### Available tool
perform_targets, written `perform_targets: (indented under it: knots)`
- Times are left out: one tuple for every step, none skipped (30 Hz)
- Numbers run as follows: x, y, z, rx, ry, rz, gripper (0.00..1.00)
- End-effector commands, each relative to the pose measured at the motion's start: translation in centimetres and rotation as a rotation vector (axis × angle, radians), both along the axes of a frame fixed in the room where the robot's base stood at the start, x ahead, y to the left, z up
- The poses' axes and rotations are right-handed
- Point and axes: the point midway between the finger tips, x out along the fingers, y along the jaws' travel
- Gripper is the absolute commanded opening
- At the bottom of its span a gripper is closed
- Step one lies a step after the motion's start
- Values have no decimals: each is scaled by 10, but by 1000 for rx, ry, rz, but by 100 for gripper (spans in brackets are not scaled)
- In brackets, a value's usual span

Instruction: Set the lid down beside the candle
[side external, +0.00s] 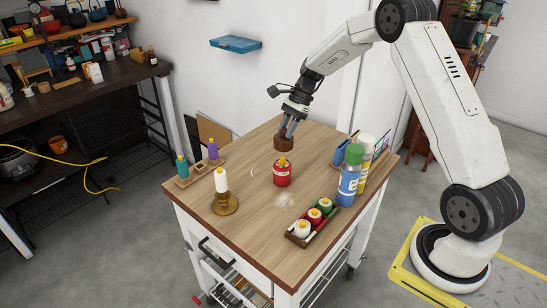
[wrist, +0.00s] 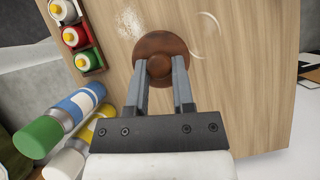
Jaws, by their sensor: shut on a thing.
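My gripper (side external: 288,131) is shut on a brown round wooden lid (side external: 284,143) and holds it in the air above the tabletop. In the side view the lid is just above a red candle jar (side external: 282,175) with a small yellow tip and a pale label. The two appear apart, with a narrow gap. In the wrist view the lid (wrist: 160,46) sits between the two grey fingers (wrist: 159,66), which grip its central knob. The red jar is hidden in that view.
A wooden tray (side external: 296,239) holds white, red and green small jars at the front right. Blue and yellow spray cans (side external: 348,180) stand at the right edge. A rack with teal and purple bottles (side external: 183,182) is at left. The wooden tabletop (side external: 245,163) has free room around the jar.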

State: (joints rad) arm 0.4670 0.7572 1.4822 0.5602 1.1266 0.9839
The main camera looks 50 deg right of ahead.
Motion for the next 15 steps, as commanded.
perform_targets:
  knots:
    - [-2,-1,0,1,-1,-26,0]
    - [-4,-2,1,1,-3,-44,0]
    - [-5,-3,1,1,-5,-73,0]
    - [-7,-4,1,1,-5,-96,0]
    - [-9,-5,0,1,-7,-120,0]
    - [-11,-6,1,3,-9,-157,0]
    - [-14,-7,1,3,-9,-187,0]
    - [-16,-9,0,3,-11,-218,0]
    - [-20,-11,1,3,-11,-262,0]
    - [-22,-12,0,3,-11,-295,0]
    - [-25,-13,0,3,-12,-329,0]
    - [-29,-15,0,2,-12,-376,0]
    - [-32,-17,-1,3,-12,-410,0]
    - [-35,-18,-1,2,-11,-445,0]
    - [-40,-20,-1,2,-10,-488,0]
